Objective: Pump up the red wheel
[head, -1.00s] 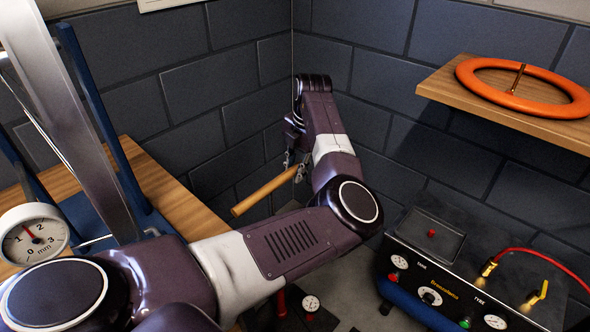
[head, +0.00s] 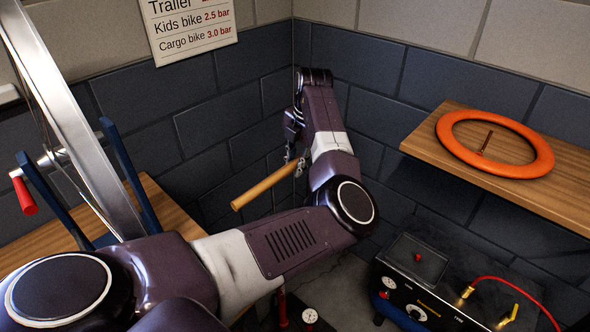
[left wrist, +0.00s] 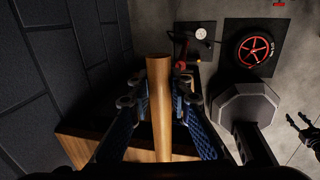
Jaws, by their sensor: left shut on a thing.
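My left gripper (head: 294,165) is shut on a wooden bar (head: 262,188), held high in the air near the wall corner. In the left wrist view the bar (left wrist: 159,100) runs between the blue-padded fingers of the left gripper (left wrist: 160,104). Whether it joins anything below is hidden. The red wheel (left wrist: 246,48), with a black tyre and red spokes, lies on a dark mat on the floor. A red pump-like part (left wrist: 181,64) and a round white gauge (left wrist: 201,33) stand near it. My right gripper (left wrist: 304,127) shows small at the right edge, its fingers apart.
An orange ring (head: 447,139) lies on a wooden wall shelf (head: 560,195) at the right. Below it is a black compressor box (head: 455,262) with a red hose. A pressure chart (head: 190,30) hangs behind.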

